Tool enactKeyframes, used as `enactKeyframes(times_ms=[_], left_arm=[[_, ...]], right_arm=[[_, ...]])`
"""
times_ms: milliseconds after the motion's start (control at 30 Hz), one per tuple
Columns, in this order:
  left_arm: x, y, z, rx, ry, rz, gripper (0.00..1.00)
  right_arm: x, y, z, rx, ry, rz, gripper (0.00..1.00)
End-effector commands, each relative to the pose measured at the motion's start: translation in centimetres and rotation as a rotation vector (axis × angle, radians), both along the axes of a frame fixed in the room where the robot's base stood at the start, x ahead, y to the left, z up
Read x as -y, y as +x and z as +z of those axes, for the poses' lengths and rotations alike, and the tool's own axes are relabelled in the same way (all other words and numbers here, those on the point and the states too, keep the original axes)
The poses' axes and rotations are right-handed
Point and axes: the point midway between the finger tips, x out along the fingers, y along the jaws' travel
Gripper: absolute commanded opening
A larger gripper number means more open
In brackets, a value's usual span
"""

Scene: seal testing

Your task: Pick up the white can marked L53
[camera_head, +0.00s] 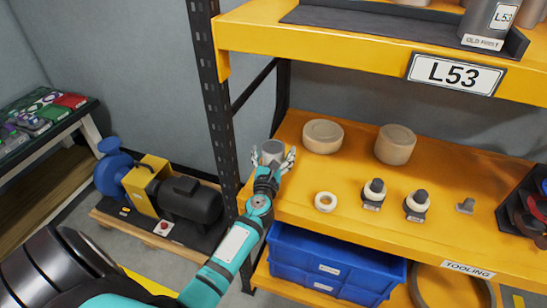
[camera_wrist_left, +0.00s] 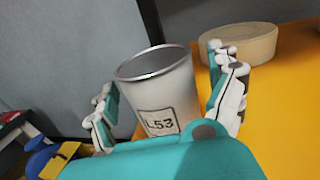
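The white can marked L53 (camera_wrist_left: 160,95) stands upright, open at the top with a grey metal rim, its label facing the left wrist camera. In the head view the can (camera_head: 271,150) is at the left end of the yellow shelf. My left gripper (camera_head: 271,158) is open around it, one finger on each side. In the left wrist view a gap shows between the can and the right-hand finger; I cannot tell whether the left-hand finger touches it. The can's lower part is hidden by the gripper. My right gripper is not in view.
A round beige tub (camera_head: 322,137) stands just right of the can, with another (camera_head: 395,145) farther right. A white ring (camera_head: 325,202) lies near the shelf's front. A black post (camera_head: 216,115) rises left of the can.

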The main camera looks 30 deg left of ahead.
Motion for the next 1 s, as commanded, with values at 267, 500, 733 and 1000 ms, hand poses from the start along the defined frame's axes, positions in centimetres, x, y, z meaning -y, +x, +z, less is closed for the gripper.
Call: enactKeyframes(times_ms=[267,500,733,1000], left_arm=[[0.0,0.0,0.0,0.000,0.000,0.000,0.51],[0.0,0.0,0.0,0.000,0.000,0.000,0.21],[0.0,0.0,0.2,0.002,0.001,0.000,0.20],[0.0,0.0,2.3,0.004,-0.001,0.001,0.20]], right_arm=[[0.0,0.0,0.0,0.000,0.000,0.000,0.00],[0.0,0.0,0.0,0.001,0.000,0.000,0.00],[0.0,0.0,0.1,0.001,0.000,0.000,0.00],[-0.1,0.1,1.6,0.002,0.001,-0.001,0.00]])
